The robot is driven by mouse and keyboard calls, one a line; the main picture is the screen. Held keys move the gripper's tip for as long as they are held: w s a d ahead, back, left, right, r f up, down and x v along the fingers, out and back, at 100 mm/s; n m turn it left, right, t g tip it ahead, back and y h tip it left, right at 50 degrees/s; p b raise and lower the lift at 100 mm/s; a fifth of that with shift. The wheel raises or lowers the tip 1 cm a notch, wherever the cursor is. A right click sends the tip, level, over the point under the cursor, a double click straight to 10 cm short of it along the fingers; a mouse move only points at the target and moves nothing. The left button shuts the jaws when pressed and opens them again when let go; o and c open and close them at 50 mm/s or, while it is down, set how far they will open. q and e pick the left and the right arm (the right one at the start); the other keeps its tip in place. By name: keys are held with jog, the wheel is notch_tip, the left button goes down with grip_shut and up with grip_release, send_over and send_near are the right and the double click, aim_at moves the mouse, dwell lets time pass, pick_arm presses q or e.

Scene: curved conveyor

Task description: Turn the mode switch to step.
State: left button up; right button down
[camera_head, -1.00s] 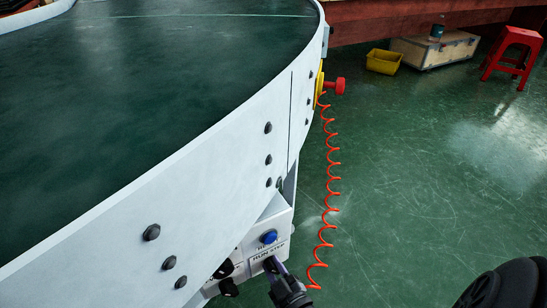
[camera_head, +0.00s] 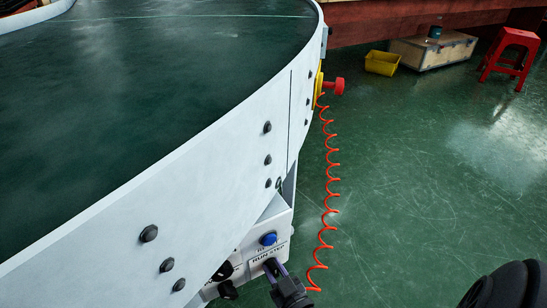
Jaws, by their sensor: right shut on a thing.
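The white control box (camera_head: 282,226) hangs under the conveyor's side wall at the bottom centre. A label reading RUN STEP (camera_head: 269,252) is on its face. The mode switch is just below this label, and its knob is mostly hidden behind my right gripper (camera_head: 273,267). My right gripper comes up from the bottom edge and is shut on the mode switch. Which way the knob points cannot be made out. My left gripper is not in view.
A blue button (camera_head: 269,239) sits just above the label. Dark knobs (camera_head: 224,271) are to the left. A red emergency button (camera_head: 335,86) and a coiled red cable (camera_head: 330,190) are on the conveyor's right side. Open green floor lies to the right.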

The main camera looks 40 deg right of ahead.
jog(key=shift+f+m, duration=0.1)
jog(key=shift+m, duration=0.4)
jog(key=m, duration=0.2)
jog(key=shift+m, duration=0.3)
jog(key=shift+m+b, duration=0.3)
jog(key=shift+m, duration=0.5)
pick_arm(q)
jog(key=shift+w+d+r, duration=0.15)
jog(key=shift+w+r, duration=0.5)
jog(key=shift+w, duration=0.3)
pick_arm(e)
jog(key=shift+s+m, duration=0.1)
jog(key=shift+m, duration=0.9)
jog(key=c, duration=0.5)
grip_release()
jog(key=shift+d, duration=0.1)
